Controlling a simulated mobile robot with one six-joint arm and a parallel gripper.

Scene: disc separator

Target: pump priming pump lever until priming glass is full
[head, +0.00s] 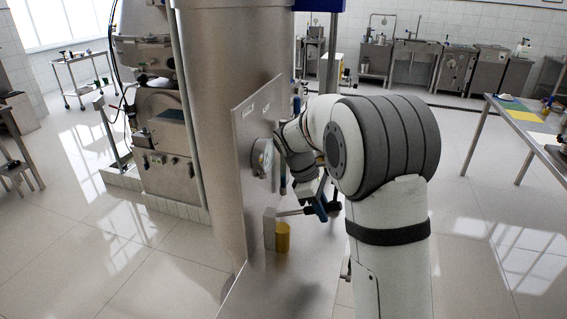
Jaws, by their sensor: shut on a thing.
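The priming pump lever (291,212) is a thin metal rod. It sticks out to the right from a grey block (269,229) low on the upright metal panel, roughly level, with a dark end near my gripper. My gripper (322,208), with blue parts, is shut on the lever near its outer end. The arm partly hides the grip. A yellow cylinder (283,238) stands just right of the block, below the lever. I cannot tell for sure whether it is the priming glass, nor read a fill level.
A round gauge (262,158) sits on the metal panel (246,190) above the lever. A large steel column (215,120) stands behind the panel at left. A table (510,120) is at right. The tiled floor between is clear.

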